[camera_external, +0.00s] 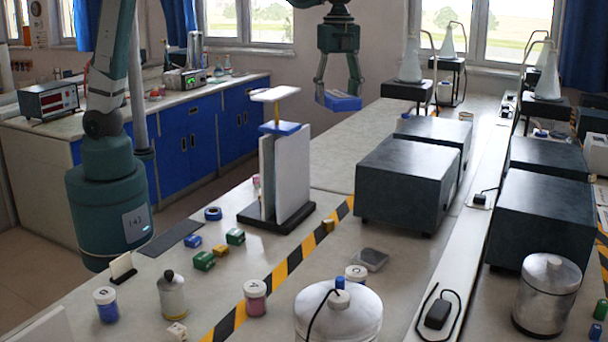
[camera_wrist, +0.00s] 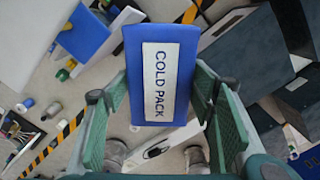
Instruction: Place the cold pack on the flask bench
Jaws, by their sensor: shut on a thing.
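The cold pack (camera_external: 343,104) is a flat blue block. Its white "COLD PACK" label faces the camera in the wrist view (camera_wrist: 160,65). My gripper (camera_external: 339,90) is shut on it, with a green finger pad at each side, and holds it in the air above the long pale bench. Conical white flasks stand on small dark raised benches at the back right; the nearest such flask bench (camera_external: 408,91) is to the right of the cold pack in the external view. I cannot tell which one the task means.
Large dark boxes (camera_external: 408,183) stand on the bench in front of the flasks. A tall white-panelled stand (camera_external: 291,165) with a blue top is left of them. Jars and small blocks lie at the front. The pale bench top (camera_external: 347,146) below the pack is partly clear.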

